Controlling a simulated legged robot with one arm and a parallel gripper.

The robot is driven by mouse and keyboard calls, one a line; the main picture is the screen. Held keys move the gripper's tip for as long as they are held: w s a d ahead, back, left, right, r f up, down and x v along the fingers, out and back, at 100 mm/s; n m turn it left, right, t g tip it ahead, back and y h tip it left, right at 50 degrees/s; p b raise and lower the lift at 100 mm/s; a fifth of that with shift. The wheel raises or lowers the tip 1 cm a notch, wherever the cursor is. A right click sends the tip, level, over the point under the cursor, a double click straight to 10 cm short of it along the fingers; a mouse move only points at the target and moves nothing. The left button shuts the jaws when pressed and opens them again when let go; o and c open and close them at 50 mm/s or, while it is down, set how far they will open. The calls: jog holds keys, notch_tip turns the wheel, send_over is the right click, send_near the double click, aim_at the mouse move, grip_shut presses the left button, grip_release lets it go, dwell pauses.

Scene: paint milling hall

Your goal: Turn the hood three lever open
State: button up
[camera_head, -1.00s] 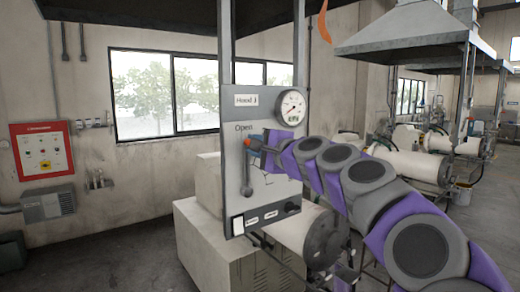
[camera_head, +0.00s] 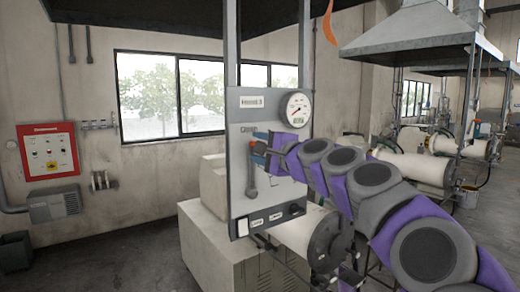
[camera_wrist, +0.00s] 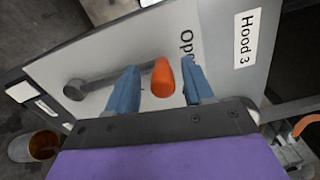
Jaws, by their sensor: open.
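The hood three lever (camera_head: 252,172) is on the grey panel marked "Hood 3" (camera_head: 272,206). Its grey bar runs upright from a round pivot low on the panel to an orange handle near the word "Open". In the wrist view, the lever's bar (camera_wrist: 97,83) comes from the left and the orange handle (camera_wrist: 162,78) stands between my two blue fingers. My gripper (camera_head: 260,151) is at the lever's top end; in the wrist view my gripper (camera_wrist: 160,74) is open around the handle, with gaps on both sides. The left finger hides part of the bar.
A round gauge (camera_head: 297,109) sits at the panel's upper right, above my gripper. A metal post (camera_head: 305,45) rises beside it. A white machine cylinder (camera_head: 310,232) lies below my arm. A red control box (camera_head: 48,150) hangs on the left wall. The floor at left is mostly clear.

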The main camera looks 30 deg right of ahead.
jog(key=s+d+b, duration=0.1)
jog(key=s+b, duration=0.1)
jog(key=s, duration=1.5)
jog(key=shift+d+f, duration=0.15)
jog(key=shift+d, duration=0.05)
jog(key=a+f+n+g+y+b, duration=0.2)
jog(key=a+f+n+g+b, duration=0.25)
jog(key=a+f, duration=0.85)
jog(key=a+f+n+g+y+b, duration=0.1)
jog(key=a+f+n+g+b, duration=0.35)
jog(key=a+f, duration=0.85)
jog(key=s+f+n+g+h+b, duration=0.1)
jog(key=s+f+n+g, duration=0.1)
jog(key=s+f, duration=0.35)
jog(key=s+a+f+n+g+b, duration=0.1)
jog(key=s+f+n+g, duration=0.1)
jog(key=f, duration=0.7)
jog(key=s+f+n+g+h+b, duration=0.1)
jog(key=s+f+n+g, duration=0.2)
jog(key=f, duration=0.5)
jog(key=s+d+f+n+g+h+b, duration=0.2)
jog(key=s+d+f+g+b, duration=0.1)
jog(key=s+f, duration=0.7)
jog(key=s, duration=0.3)
jog(key=shift+d+f+n+g+h+b, duration=0.2)
jog(key=shift+n+g+h+b, duration=0.1)
jog(key=shift+n+g+b, duration=0.1)
